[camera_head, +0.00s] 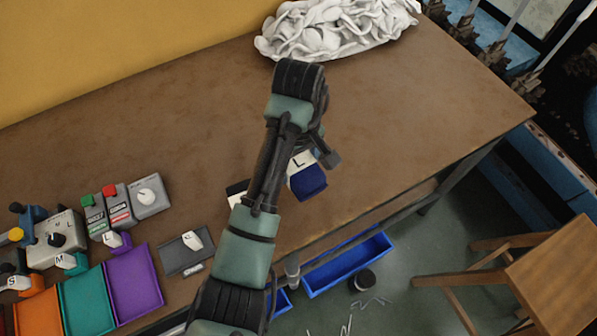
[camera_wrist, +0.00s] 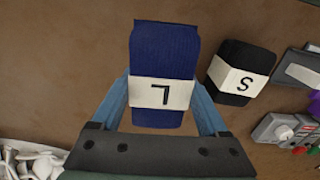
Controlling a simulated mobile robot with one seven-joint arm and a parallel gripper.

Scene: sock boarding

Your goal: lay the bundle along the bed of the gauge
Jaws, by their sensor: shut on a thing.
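My gripper (camera_wrist: 162,82) has its two blue fingers on either side of a dark blue bundle (camera_wrist: 165,48) and is shut on it. The bundle has a white band marked L, and it also shows in the head view (camera_head: 311,183), partly hidden by my arm. I cannot tell whether it touches the table. A flat dark grey plate with a white tab (camera_head: 185,254) lies at the left of my arm; it may be the gauge. Its edge also shows at the right of the wrist view (camera_wrist: 300,72).
A black bundle banded S (camera_wrist: 241,73) lies beside the blue one. White heaped cloth (camera_head: 335,28) lies at the back. Orange, teal and purple trays (camera_head: 134,283) and grey boxes (camera_head: 150,196) stand at the left. The brown table (camera_head: 430,110) is clear at the right.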

